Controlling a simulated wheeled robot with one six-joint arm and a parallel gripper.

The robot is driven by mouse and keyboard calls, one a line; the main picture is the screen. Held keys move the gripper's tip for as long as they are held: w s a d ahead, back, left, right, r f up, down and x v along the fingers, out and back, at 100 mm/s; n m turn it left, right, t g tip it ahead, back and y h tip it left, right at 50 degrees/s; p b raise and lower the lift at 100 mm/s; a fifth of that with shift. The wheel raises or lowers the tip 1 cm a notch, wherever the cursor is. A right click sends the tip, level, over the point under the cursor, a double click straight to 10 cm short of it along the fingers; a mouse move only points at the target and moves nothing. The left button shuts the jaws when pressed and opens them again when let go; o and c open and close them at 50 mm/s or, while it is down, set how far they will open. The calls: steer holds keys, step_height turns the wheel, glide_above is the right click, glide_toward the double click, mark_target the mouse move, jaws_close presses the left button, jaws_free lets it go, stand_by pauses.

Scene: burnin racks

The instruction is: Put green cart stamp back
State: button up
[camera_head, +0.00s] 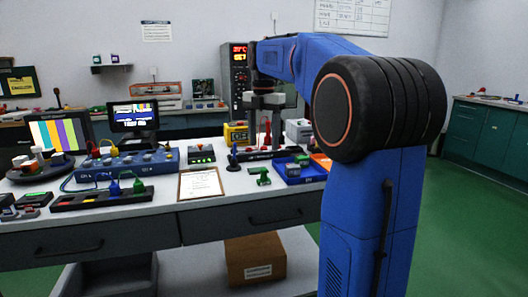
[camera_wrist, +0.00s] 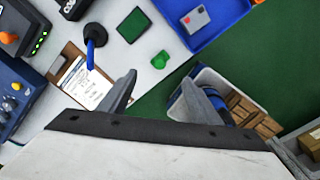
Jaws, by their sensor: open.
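The green stamp (camera_head: 263,177) stands on the white bench near its front edge, right of the clipboard. In the wrist view, it shows as a rounded green shape (camera_wrist: 160,61) beyond my fingertips. A dark-rimmed green square (camera_wrist: 133,25) lies close to it, flat on the bench. My gripper (camera_head: 266,135) hangs above the bench, fingers down. Its two grey fingers are wide apart in the wrist view (camera_wrist: 162,92), with nothing between them. The gripper is apart from the stamp.
A blue tray (camera_wrist: 178,22) with small boxes lies right of the stamp. A blue-handled thing (camera_head: 233,158) on a dark round base and a clipboard (camera_head: 200,183) are to the left. Devices crowd the bench's left part. A cardboard box (camera_head: 255,260) sits below the bench.

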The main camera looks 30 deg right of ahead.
steer(key=shift+r, duration=0.25)
steer(key=shift+s, duration=0.1)
steer(key=s+a+f+m+t, duration=0.1)
steer(key=s+a+f+m, duration=0.4)
steer(key=s, duration=0.5)
steer(key=s+a+f+m+t, duration=0.2)
steer(key=s+a+f+m, duration=0.3)
steer(key=s+f+m, duration=0.5)
steer(key=s+a+f+m+t, duration=0.1)
steer(key=s+a+f+m, duration=0.4)
steer(key=s+f+m, duration=0.3)
steer(key=shift+s+a+t, duration=0.35)
steer(key=shift+s+t, duration=0.05)
steer(key=shift+s, duration=0.6)
